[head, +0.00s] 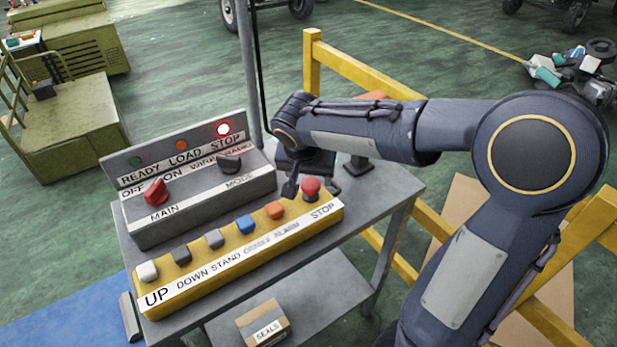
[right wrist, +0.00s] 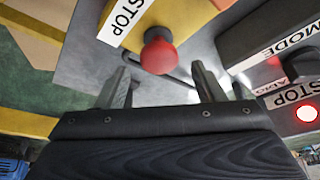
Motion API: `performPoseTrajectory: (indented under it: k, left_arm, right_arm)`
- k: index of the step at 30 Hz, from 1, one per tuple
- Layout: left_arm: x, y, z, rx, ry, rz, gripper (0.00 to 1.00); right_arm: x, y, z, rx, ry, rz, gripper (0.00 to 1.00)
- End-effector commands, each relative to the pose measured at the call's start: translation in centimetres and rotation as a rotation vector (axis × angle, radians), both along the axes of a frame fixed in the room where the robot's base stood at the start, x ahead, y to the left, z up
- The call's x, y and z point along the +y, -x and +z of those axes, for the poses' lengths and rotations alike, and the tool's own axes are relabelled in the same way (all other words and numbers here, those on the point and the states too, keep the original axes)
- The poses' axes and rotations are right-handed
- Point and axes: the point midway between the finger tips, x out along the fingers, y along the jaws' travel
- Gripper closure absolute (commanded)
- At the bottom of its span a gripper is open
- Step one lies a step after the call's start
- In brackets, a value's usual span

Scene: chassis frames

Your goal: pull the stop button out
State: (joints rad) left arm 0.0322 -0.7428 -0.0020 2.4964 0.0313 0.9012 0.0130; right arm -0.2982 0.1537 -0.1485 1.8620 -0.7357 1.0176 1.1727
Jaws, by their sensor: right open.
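The red stop button (head: 311,186) is a mushroom knob at the right end of the yellow button box (head: 160,311), beside the printed word STOP. It also shows in the right wrist view (right wrist: 158,52), just beyond the fingertips. My right gripper (head: 312,187) comes in from behind the box, at the button. In the right wrist view my right gripper (right wrist: 162,78) is open, with one finger to each side of the button's line and nothing held. I cannot tell how far the button is pressed in. The left gripper is not in view.
A grey panel (head: 205,208) with a red MAIN knob (head: 156,191), a black MODE knob (head: 230,164) and a lit red STOP lamp (head: 223,129) stands behind the box. Several other buttons line the box. A yellow railing (head: 350,62) stands behind the grey table (head: 408,186).

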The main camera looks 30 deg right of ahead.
Motion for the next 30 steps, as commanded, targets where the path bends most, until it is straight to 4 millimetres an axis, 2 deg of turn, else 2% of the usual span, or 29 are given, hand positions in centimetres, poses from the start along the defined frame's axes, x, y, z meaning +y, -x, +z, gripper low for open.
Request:
performPoseTrajectory:
  k: [6,14,17,28,30]
  left_arm:
    - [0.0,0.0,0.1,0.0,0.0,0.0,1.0]
    - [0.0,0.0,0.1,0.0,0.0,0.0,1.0]
    - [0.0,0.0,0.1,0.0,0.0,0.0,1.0]
    - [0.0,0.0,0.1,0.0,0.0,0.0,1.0]
    - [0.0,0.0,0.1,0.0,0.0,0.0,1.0]
  right_arm:
    - [-0.5,-0.5,-1.8,0.002,0.001,0.001,0.38]
    - [-0.5,-0.6,-2.0,0.0,0.0,0.002,0.38]
    - [-0.5,-0.6,-2.0,0.0,0.0,0.001,0.48]
    - [-0.5,-0.6,-2.0,0.0,-0.001,0.001,0.97]
    - [-0.5,-0.6,-1.9,0.0,0.0,0.001,1.0]
